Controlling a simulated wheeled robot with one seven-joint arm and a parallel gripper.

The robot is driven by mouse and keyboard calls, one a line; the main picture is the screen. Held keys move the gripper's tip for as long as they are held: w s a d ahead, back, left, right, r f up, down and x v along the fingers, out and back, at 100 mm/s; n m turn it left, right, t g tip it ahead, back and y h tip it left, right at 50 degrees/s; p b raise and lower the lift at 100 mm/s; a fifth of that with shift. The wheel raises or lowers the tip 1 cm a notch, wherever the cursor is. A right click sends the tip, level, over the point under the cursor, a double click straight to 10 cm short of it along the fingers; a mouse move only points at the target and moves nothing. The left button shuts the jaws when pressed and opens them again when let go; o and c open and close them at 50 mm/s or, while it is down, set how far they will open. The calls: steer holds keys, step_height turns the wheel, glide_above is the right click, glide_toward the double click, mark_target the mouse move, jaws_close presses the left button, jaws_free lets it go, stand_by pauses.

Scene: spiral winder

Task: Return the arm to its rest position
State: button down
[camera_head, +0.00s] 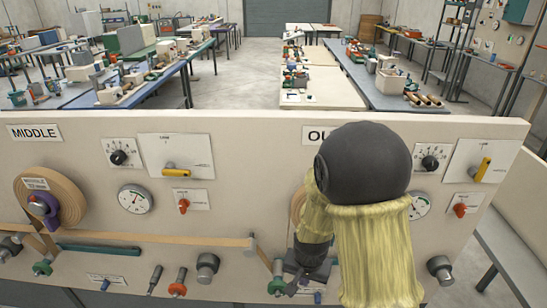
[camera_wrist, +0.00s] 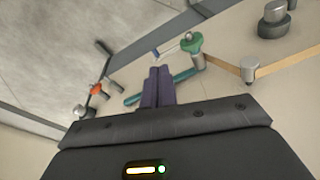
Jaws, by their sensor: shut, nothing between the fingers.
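My arm, in a yellow sleeve with a dark round joint, stands in front of the right part of a cream machine panel (camera_head: 250,140) in the head view. My gripper (camera_head: 296,281) hangs low before the panel, partly hidden by my arm. In the wrist view my gripper (camera_wrist: 160,70) has its two dark purple fingers together, with nothing held. Beyond the fingers lie a teal bar (camera_wrist: 184,77) and a green knob (camera_wrist: 190,43), apparently behind the fingertips. I cannot tell whether the fingertips touch the panel.
A brown strip roll with a purple knob (camera_head: 45,207) sits at left; its strip (camera_head: 180,239) runs right past a grey post (camera_head: 250,243). Yellow handles, dials and red knobs (camera_head: 183,206) stick out of the panel. Work tables (camera_head: 405,92) stand behind.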

steer(key=s+d+r+n, duration=0.3)
steer(key=s+d+r, duration=0.4)
steer(key=s+r, duration=0.2)
steer(key=shift+r+n+t, duration=0.3)
steer(key=shift+r, duration=0.35)
steer(key=shift+s+d, duration=0.1)
stand_by(2.4)
